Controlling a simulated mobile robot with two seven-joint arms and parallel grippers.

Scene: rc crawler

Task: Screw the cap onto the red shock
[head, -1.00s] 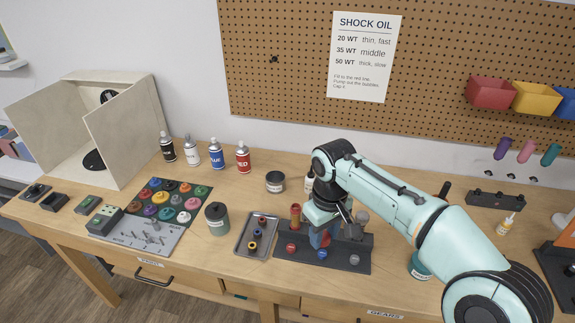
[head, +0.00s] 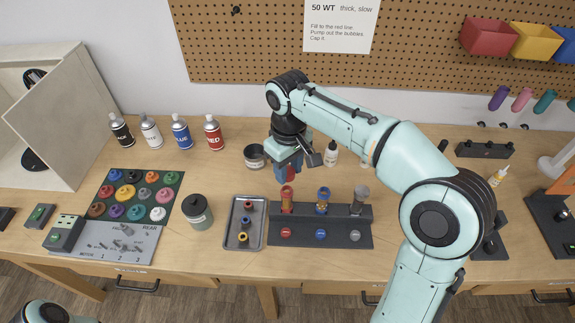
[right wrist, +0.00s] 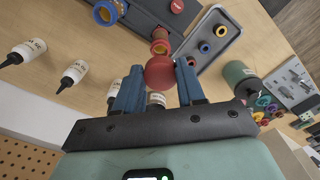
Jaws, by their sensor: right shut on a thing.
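The red shock (head: 287,204) stands upright at the left end of the dark rack (head: 338,239). Its open-looking top shows in the right wrist view (right wrist: 160,46). My right gripper (head: 290,172) is just behind and above it in the head view. Its blue fingers (right wrist: 158,92) are shut on a round red cap (right wrist: 160,72). A little of the cap's red shows under the fingers in the head view. The cap overlaps the shock's near edge in the right wrist view; I cannot tell whether they touch. My left gripper is out of view.
A blue shock (head: 323,198) and a grey shock (head: 359,201) stand to the right in the rack. A tray (head: 231,240) with small rings lies left of it. A dark tin (head: 255,156) and white bottle (head: 331,154) stand behind, near my gripper.

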